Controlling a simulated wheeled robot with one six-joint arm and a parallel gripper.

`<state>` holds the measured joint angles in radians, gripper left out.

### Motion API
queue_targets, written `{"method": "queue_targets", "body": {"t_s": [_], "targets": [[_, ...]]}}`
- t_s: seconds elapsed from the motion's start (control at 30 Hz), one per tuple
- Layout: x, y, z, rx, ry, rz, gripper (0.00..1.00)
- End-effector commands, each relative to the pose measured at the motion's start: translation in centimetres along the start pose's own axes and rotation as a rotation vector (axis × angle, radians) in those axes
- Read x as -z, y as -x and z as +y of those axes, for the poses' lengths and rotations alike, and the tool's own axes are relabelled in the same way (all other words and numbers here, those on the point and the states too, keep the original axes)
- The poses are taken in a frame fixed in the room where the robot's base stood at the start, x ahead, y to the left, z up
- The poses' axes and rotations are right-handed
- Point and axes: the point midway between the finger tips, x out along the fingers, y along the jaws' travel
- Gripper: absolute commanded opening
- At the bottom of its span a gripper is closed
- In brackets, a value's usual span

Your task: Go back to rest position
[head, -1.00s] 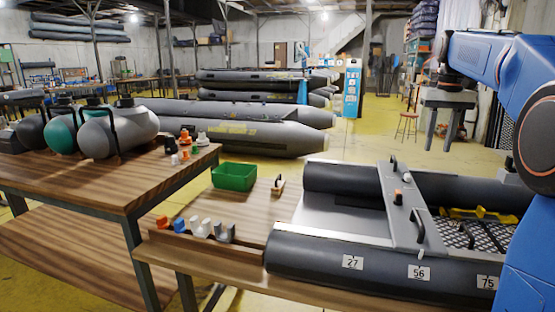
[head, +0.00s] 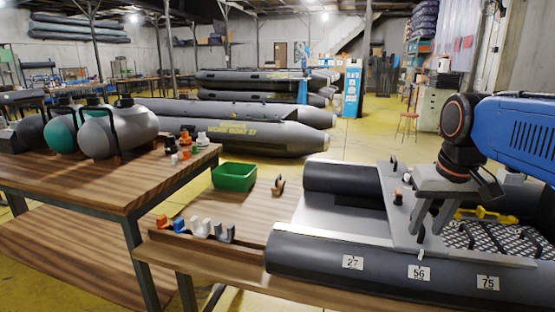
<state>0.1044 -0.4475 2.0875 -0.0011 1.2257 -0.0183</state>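My gripper (head: 426,231) is at the right of the head view, at the end of my blue arm. Its two grey fingers point down over the grey inflatable boat (head: 320,250) and stand apart with nothing seen between them. The fingers overlap the boat's crosswise seat board (head: 397,192) in the picture and partly hide a black handle on it. Whether they touch it cannot be told.
A green bin (head: 234,177) and several small orange, blue and white parts lie on the wooden bench (head: 200,250). Grey and teal tanks (head: 119,130) stand on the left table. More boats (head: 235,130) are stacked behind. Yellow floor is clear around the back boats.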

Motion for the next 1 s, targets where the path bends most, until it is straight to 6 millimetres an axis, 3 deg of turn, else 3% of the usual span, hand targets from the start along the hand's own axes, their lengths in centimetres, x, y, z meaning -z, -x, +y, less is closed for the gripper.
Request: {"method": "queue_targets", "body": {"t_s": [0.03, 0.3, 0.5, 0.7, 1.0], "targets": [[-1.9, -0.7, -0.4, 0.003, 0.010, 0.014, 0.33], [-10.6, -5.7, -2.0, 0.020, 0.054, 0.086, 0.33], [-15.1, -8.9, -2.5, 0.031, 0.076, 0.125, 0.33], [-16.6, -10.2, -2.7, 0.035, 0.083, 0.139, 0.33], [-16.6, -10.2, -2.7, 0.035, 0.083, 0.139, 0.33]]}}
